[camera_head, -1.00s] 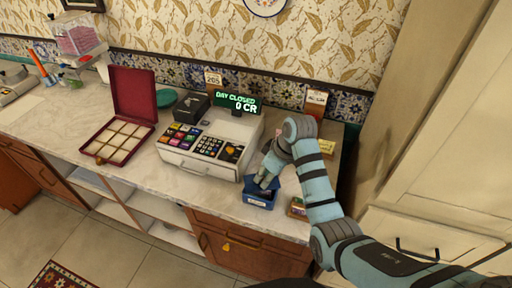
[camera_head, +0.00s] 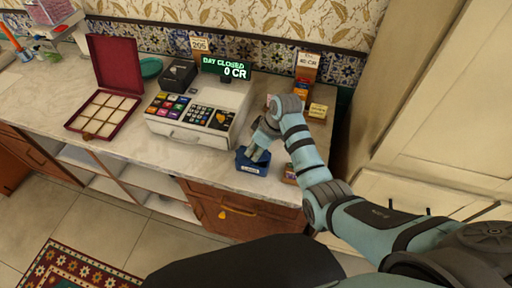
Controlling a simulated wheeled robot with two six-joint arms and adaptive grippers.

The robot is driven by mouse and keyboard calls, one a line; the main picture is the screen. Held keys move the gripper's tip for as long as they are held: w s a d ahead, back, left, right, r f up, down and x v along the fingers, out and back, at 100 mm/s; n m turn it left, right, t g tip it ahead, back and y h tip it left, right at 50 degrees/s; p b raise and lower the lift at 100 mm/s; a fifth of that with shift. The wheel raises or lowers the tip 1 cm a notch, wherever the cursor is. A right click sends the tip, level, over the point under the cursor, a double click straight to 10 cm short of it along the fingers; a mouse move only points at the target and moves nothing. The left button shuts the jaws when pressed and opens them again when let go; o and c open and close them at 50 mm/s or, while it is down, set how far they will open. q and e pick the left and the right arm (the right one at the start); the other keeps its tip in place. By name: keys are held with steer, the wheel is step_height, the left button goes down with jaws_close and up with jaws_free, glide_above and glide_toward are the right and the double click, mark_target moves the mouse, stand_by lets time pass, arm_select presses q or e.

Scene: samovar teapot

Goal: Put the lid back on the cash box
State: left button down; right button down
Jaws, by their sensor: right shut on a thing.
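The small blue cash box (camera_head: 251,168) stands on the marble counter, just right of the cash register, with a pale label on its front. My right gripper (camera_head: 257,154) is directly above it, pointing down, with its fingertips at the top of the box. It is shut on what looks like the box's lid, which is mostly hidden by the fingers. I cannot tell whether the lid touches the rim. My left gripper is not in view.
The cash register (camera_head: 199,117) stands close left of the box. A small packet (camera_head: 290,174) sits just to the right near the front edge. An open red case (camera_head: 108,92) and a black box (camera_head: 179,75) are farther left. Small boxes (camera_head: 303,92) stand behind my arm.

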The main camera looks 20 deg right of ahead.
steer(key=shift+s+r, duration=0.1)
steer(key=shift+s, duration=0.05)
steer(key=shift+p, duration=0.5)
stand_by(0.7)
steer(key=shift+f, duration=0.2)
stand_by(0.8)
steer(key=c, duration=1.4)
jaws_free()
steer(key=shift+o, duration=0.6)
steer(key=o, duration=0.4)
steer(key=shift+c, duration=0.2)
